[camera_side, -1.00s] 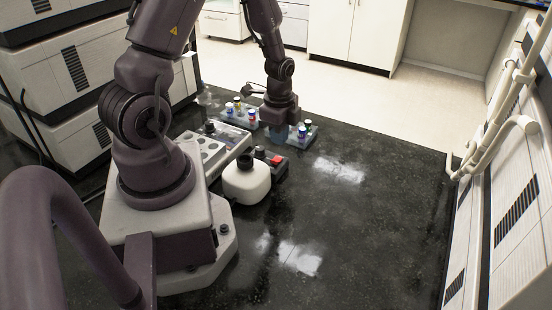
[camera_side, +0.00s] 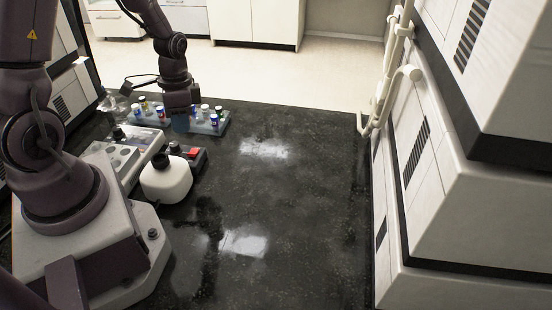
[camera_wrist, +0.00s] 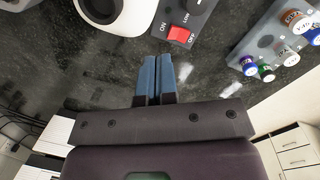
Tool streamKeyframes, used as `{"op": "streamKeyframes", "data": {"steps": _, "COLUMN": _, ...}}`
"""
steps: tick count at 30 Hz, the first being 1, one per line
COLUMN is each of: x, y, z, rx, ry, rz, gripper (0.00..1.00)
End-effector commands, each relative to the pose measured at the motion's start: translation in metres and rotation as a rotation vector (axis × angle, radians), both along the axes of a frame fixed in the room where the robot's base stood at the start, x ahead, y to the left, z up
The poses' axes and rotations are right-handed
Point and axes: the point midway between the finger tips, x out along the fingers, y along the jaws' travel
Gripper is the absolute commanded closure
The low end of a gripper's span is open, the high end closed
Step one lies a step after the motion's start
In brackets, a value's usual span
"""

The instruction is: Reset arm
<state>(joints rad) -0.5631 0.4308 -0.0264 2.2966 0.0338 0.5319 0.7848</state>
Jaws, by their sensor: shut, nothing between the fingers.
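My gripper (camera_side: 181,125) hangs down over the black bench, in front of a grey rack of vials (camera_side: 208,120) in the side view. In the wrist view its two blue fingers (camera_wrist: 157,77) are shut side by side with nothing between them. They point toward a small grey device with a red switch (camera_wrist: 181,35). My arm's links rise up and to the left in the side view. Part of the rack is hidden behind the gripper.
A white bottle with a black cap (camera_side: 166,182) stands left of the red-switched device (camera_side: 192,156). A light tray with round wells (camera_side: 125,155) lies beside my base. White stacked cabinets (camera_side: 470,200) stand at the right. The middle of the black bench (camera_side: 290,190) is clear.

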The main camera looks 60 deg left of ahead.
Motion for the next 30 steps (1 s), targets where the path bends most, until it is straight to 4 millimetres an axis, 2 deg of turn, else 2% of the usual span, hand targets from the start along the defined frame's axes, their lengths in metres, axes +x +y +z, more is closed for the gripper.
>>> {"op": "streamKeyframes", "data": {"steps": 1, "x": 0.002, "y": -0.006, "z": 0.016, "rx": 0.017, "ry": -0.009, "rz": 0.056, "gripper": 1.00}}
{"op": "streamKeyframes", "data": {"steps": 5, "x": 0.003, "y": -0.023, "z": 0.053, "rx": 0.052, "ry": -0.035, "rz": 0.193, "gripper": 1.00}}
{"op": "streamKeyframes", "data": {"steps": 10, "x": -0.001, "y": -0.054, "z": 0.109, "rx": 0.089, "ry": -0.120, "rz": 0.345, "gripper": 1.00}}
{"op": "streamKeyframes", "data": {"steps": 18, "x": -0.024, "y": -0.107, "z": 0.185, "rx": 0.067, "ry": -0.343, "rz": 0.433, "gripper": 1.00}}
{"op": "streamKeyframes", "data": {"steps": 24, "x": -0.037, "y": -0.132, "z": 0.220, "rx": 0.022, "ry": -0.516, "rz": 0.343, "gripper": 1.00}}
{"op": "streamKeyframes", "data": {"steps": 30, "x": -0.041, "y": -0.142, "z": 0.234, "rx": -0.001, "ry": -0.587, "rz": 0.294, "gripper": 1.00}}
